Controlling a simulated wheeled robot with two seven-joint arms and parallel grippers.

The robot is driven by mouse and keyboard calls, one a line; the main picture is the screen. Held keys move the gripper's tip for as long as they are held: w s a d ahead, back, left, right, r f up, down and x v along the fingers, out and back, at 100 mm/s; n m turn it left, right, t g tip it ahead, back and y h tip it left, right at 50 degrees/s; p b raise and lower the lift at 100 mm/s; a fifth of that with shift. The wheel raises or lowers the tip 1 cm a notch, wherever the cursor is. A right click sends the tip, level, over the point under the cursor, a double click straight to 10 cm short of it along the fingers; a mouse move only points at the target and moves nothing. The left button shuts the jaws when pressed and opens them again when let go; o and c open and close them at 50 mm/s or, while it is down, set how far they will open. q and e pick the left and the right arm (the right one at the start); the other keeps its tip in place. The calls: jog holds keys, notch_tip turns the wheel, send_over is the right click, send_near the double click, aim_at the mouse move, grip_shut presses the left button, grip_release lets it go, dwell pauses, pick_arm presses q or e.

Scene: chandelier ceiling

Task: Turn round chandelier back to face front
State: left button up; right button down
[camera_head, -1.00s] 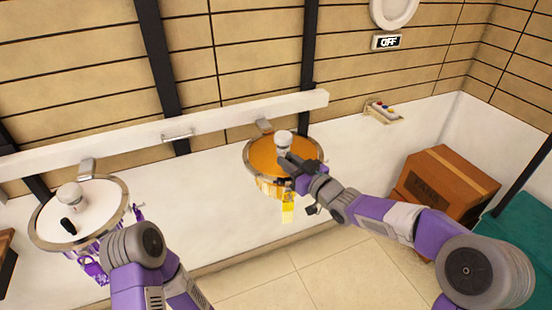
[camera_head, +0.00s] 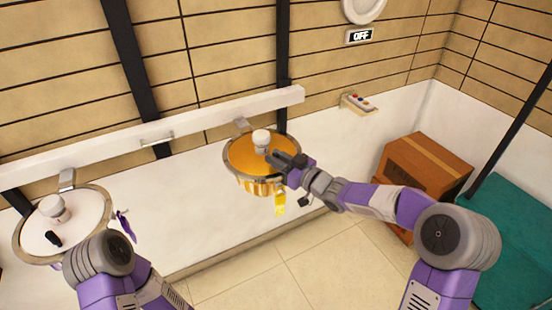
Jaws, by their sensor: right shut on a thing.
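The round chandelier with the orange top (camera_head: 243,155) hangs below the white ledge, with a metal rim and a white knob (camera_head: 261,138) on it. Crystal-like pendants hang under its rim, and a yellow pendant (camera_head: 280,202) hangs lower at its right front. My right gripper (camera_head: 272,157) reaches in from the right and is shut on the chandelier by its right side, just below the knob. The exact grip spot is hidden by the fingers. A second round chandelier with a white top (camera_head: 80,222) is at far left.
A white ledge (camera_head: 210,122) runs along the tiled wall. A cardboard box (camera_head: 430,160) stands at right beside a teal surface (camera_head: 510,230). Tiled floor is free in front.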

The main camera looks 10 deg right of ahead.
jog(key=shift+w+a+r, duration=0.1)
jog(key=shift+a+r, duration=0.1)
jog(key=shift+r, duration=0.05)
jog(key=c, duration=1.4)
grip_release()
jog(key=o, duration=0.3)
jog(key=shift+w+a+f, duration=0.3)
jog(key=shift+w, duration=0.1)
jog(key=v, duration=0.8)
jog(key=shift+p, duration=0.4)
